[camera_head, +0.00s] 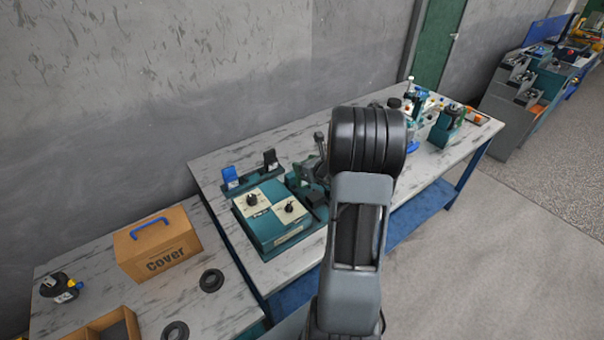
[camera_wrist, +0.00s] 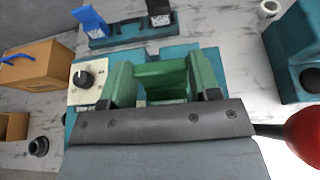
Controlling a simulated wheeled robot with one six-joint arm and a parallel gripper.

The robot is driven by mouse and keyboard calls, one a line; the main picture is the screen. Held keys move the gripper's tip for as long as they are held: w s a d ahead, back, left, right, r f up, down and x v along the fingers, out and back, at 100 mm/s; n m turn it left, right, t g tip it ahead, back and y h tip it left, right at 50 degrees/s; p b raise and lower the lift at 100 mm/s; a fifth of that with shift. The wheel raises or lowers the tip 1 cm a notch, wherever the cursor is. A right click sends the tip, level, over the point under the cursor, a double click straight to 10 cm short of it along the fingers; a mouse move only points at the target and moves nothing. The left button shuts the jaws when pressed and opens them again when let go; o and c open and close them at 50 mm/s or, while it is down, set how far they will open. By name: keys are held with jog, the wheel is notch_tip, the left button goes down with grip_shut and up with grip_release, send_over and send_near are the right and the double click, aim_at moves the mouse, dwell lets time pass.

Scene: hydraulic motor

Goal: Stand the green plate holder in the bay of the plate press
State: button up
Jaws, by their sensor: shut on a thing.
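The green plate holder (camera_wrist: 166,78) fills the middle of the wrist view, a U-like block with two raised sides. My gripper (camera_wrist: 160,97) is shut on it, with its dark fingers at the near edge of the holder. A teal machine with a cream dial panel (camera_wrist: 88,82), apparently the plate press, lies beneath and behind the holder. In the head view this teal machine (camera_head: 272,228) stands on the table, left of my arm. The bay is not clearly visible, and I cannot tell whether the holder touches the machine.
A red ball knob (camera_wrist: 305,132) on a dark rod is close at the right of the wrist view. A rack with blue and black pieces (camera_head: 250,176) stands behind the machine. A cardboard box marked Cover (camera_head: 160,245) and black rings (camera_head: 211,280) are at the left.

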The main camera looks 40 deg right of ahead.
jog(key=w+f, duration=0.1)
jog(key=f, duration=0.2)
jog(key=w+d+f+p, duration=0.1)
jog(key=w+f, duration=0.1)
jog(key=f, duration=0.1)
jog(key=w+d+f+p, duration=0.1)
jog(key=w+f, duration=0.1)
jog(key=f, duration=0.1)
jog(key=shift+d+f, duration=0.1)
jog(key=shift+d, duration=0.15)
jog(key=shift+f, duration=0.15)
jog(key=o, duration=1.2)
jog(key=shift+c, duration=0.2)
